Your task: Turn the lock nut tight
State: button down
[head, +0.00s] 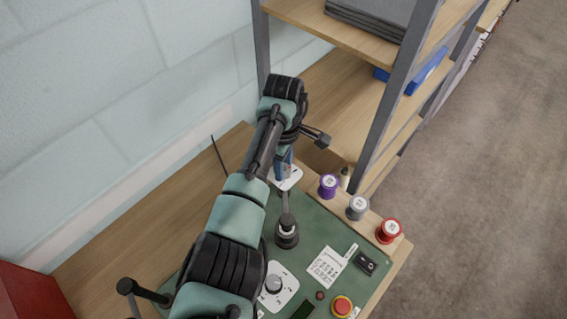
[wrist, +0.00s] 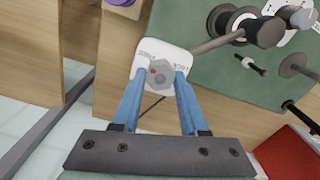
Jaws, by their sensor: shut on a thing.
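The lock nut (wrist: 160,76) is a grey hexagonal nut with a red dot, on a white labelled plate (wrist: 152,50) in the wrist view. My gripper (wrist: 161,82) has two blue fingers, one on each side of the nut, shut on it. In the head view the white plate (head: 290,178) shows at the far edge of the green panel. There my gripper (head: 284,172) is over the plate, and the arm and fingers hide the nut.
The green panel (head: 316,232) carries a lever post (head: 287,232), a knob (head: 273,284) and a red button (head: 342,306). Purple (head: 328,186), grey (head: 357,207) and red spools (head: 388,231) stand along its right edge. A shelf rack (head: 393,95) stands close behind.

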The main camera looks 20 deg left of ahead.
jog(key=shift+m, duration=0.4)
jog(key=m, duration=0.5)
jog(key=shift+p, duration=0.35)
jog(key=m, duration=0.5)
jog(key=shift+w+m, duration=0.1)
jog(key=shift+m, duration=0.3)
jog(key=m, duration=1.2)
jog(key=shift+d+r, duration=0.1)
jog(key=shift+m, duration=0.3)
jog(key=shift+c, duration=2.2)
grip_release()
